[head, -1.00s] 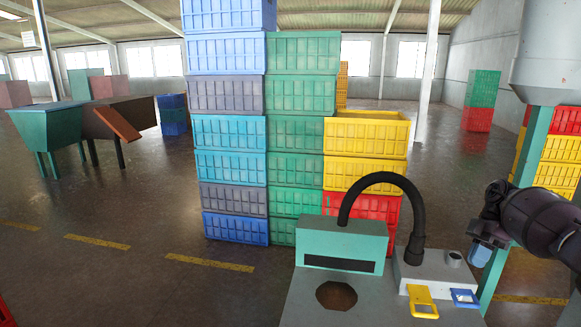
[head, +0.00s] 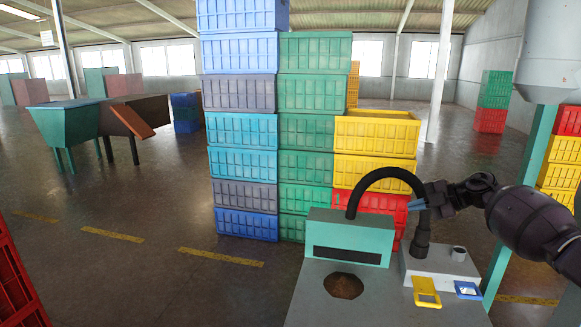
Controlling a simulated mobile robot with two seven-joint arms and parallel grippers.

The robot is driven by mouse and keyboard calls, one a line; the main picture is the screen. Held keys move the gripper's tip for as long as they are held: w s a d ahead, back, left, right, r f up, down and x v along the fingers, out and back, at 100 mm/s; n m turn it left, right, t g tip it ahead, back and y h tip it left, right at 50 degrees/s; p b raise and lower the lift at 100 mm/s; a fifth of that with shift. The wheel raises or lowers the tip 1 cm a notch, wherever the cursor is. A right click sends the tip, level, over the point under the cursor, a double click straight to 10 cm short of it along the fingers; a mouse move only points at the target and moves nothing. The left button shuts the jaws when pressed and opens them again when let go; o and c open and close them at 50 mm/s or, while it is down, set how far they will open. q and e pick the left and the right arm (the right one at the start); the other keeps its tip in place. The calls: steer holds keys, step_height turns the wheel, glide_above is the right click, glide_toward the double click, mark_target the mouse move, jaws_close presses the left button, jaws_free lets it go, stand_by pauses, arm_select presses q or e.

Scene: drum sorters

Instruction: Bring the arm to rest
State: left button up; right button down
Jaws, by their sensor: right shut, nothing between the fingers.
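My right arm comes in from the right edge of the head view. Its gripper (head: 417,204) points left, with its bluish fingers shut and empty. The fingertips appear in front of or close beside the black hose (head: 388,176) above the machine; I cannot tell whether they touch it. My left gripper is not in view.
The grey machine top (head: 385,305) carries a teal box (head: 347,238), a round hole with brown matter (head: 343,285), a yellow frame (head: 426,292) and a blue frame (head: 467,290). Stacked crates (head: 313,110) stand behind. A red crate (head: 18,285) is at left. Floor between is clear.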

steer(key=a+t+y, duration=0.3)
steer(key=a+t, duration=0.1)
steer(key=a, duration=0.4)
steer(key=s+a+f+m+t+h, duration=0.3)
steer(key=s+a+f+m+t, duration=0.15)
steer(key=m+t, duration=0.25)
steer(key=s+d+f+m+g+h+b, duration=0.1)
steer(key=s+f+m, duration=0.4)
steer(key=s+f, duration=0.5)
steer(key=s+d+f+m+g+h+b, duration=0.1)
steer(key=s+d+f+m+g+h, duration=0.2)
steer(key=s, duration=1.4)
steer(key=s+d+f+m+g+h+b, duration=0.1)
steer(key=s+f+m+h, duration=0.5)
steer(key=s+f, duration=0.8)
step_height(320, 180, down, 4)
steer(key=shift+d+r+m+g+h, duration=0.1)
steer(key=shift+d+m+g+h, duration=0.25)
steer(key=shift+d+m, duration=0.65)
steer(key=shift+a+m, duration=0.2)
steer(key=shift+m, duration=0.1)
